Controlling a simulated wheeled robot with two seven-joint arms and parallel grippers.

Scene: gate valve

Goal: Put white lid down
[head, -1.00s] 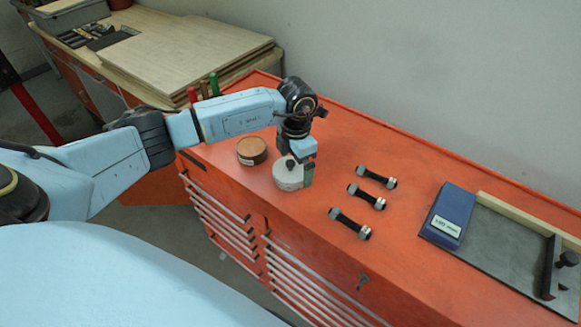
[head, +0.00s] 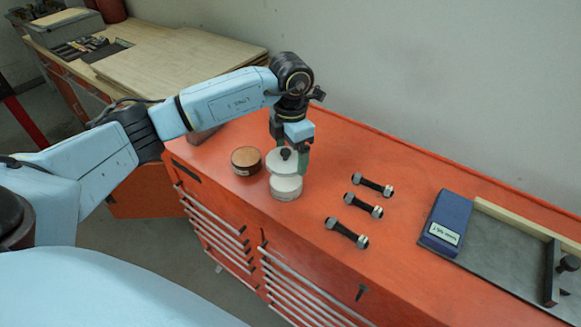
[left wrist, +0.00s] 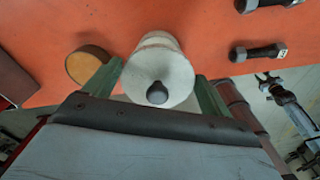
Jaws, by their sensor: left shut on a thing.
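My left gripper (head: 290,150) is shut on the white lid (head: 282,162), a round disc with a dark knob on top. It holds the lid a little above the white round jar (head: 286,188), which stands on the orange cabinet top. In the left wrist view the lid (left wrist: 165,70) sits between the green fingers of my left gripper (left wrist: 157,88), its knob facing the camera. The white jar shows partly behind it. The lid hides the jar's mouth. My right gripper is not in view.
A round brown-topped tin (head: 246,160) stands just left of the jar. Several black bolts with nuts (head: 346,233) lie to the right on the orange top (head: 330,270). A blue box (head: 446,222) and a grey plate (head: 500,255) are farther right. The orange top behind the bolts is free.

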